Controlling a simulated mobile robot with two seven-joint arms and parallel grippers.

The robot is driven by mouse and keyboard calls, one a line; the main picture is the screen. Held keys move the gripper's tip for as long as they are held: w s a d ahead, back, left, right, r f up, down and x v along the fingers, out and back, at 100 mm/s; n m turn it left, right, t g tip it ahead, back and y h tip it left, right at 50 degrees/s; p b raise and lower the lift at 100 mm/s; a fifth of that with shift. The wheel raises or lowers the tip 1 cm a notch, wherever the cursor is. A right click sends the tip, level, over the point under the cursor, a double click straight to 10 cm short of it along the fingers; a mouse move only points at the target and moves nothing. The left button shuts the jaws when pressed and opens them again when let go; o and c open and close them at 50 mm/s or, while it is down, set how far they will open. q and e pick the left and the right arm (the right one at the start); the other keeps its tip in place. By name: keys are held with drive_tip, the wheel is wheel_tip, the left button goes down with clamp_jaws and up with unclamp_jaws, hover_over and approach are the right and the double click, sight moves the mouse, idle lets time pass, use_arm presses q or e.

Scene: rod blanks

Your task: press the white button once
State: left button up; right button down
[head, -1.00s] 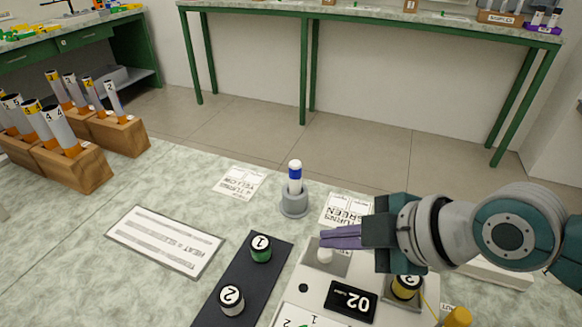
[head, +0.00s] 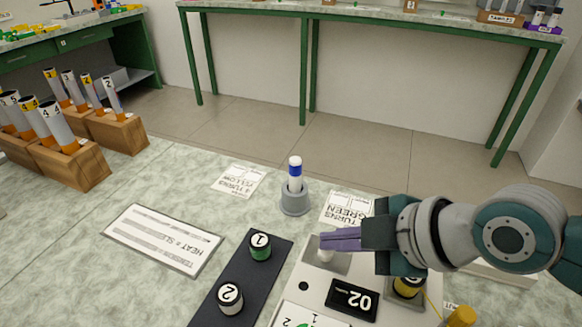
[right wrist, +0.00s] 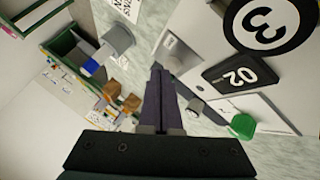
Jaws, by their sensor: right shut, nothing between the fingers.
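The white button (head: 325,255) is a small white cylinder on a grey plate at the back left corner of the pale device panel (head: 310,275). My right gripper (head: 322,242) comes in from the right with its purple fingers closed together and empty. In the head view its fingertips are over the button and hide its top. In the right wrist view the closed fingers (right wrist: 157,68) end beside the grey plate (right wrist: 180,50). I cannot tell whether they touch the button. My left gripper is not in view.
The panel carries a black "02" display (head: 351,300) and a yellow-banded cap (head: 408,287). A grey holder (head: 294,203) with a blue-and-white rod stands behind it. A black strip (head: 235,285) with numbered caps lies to the left. Wooden blocks (head: 75,168) with rods stand at far left.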

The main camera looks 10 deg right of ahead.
drive_tip(key=shift+f, duration=0.3)
drive_tip(key=shift+r, duration=0.15)
idle(0.3)
drive_tip(key=shift+r+p, duration=0.65)
drive_tip(key=shift+r, duration=0.15)
wheel_tip(320, 180, up, 5)
drive_tip(key=p, duration=0.4)
drive_tip(key=shift+p, duration=0.35)
